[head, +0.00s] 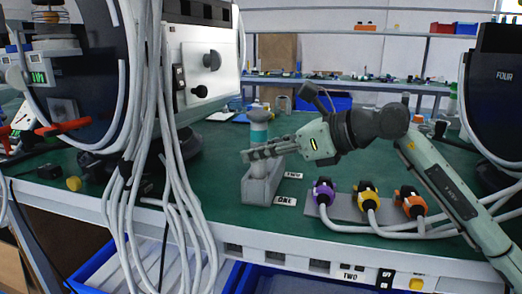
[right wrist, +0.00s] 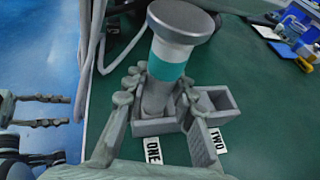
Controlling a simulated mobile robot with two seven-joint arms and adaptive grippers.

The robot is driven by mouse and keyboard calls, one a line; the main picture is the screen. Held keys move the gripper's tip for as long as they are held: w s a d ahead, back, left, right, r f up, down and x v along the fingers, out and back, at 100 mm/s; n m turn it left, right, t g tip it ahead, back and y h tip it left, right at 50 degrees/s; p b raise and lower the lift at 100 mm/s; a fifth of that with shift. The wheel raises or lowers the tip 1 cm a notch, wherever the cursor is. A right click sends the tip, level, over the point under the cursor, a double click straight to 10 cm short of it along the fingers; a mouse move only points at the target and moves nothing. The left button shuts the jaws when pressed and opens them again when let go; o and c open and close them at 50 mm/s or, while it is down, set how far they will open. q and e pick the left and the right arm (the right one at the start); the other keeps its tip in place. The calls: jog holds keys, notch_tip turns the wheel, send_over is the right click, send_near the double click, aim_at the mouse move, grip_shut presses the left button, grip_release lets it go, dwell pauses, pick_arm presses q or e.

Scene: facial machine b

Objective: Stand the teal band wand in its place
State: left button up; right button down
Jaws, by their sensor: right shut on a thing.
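The teal band wand (head: 259,134) is upright, with a wide grey cap and a teal band below it; it also shows in the right wrist view (right wrist: 172,55). My right gripper (head: 262,152) is shut on its grey shaft below the band. The grey two-compartment holder (head: 258,188) stands under it on the bench. In the right wrist view the wand's lower end is at the compartment by label ONE (right wrist: 152,150) and appears inside it; its tip is hidden. The compartment by label TWO (right wrist: 222,103) looks empty. My left gripper (right wrist: 62,111) is open and empty, far left in that view.
Purple (head: 323,191), yellow (head: 367,193) and orange (head: 411,201) connectors with grey cables sit right of the holder. Thick grey hoses (head: 150,150) hang over the bench's front edge at left. Dark machines stand at both sides.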

jog(key=shift+f+b, duration=0.3)
jog(key=shift+b, duration=0.05)
dwell(0.8)
jog(key=c, duration=1.2)
grip_release()
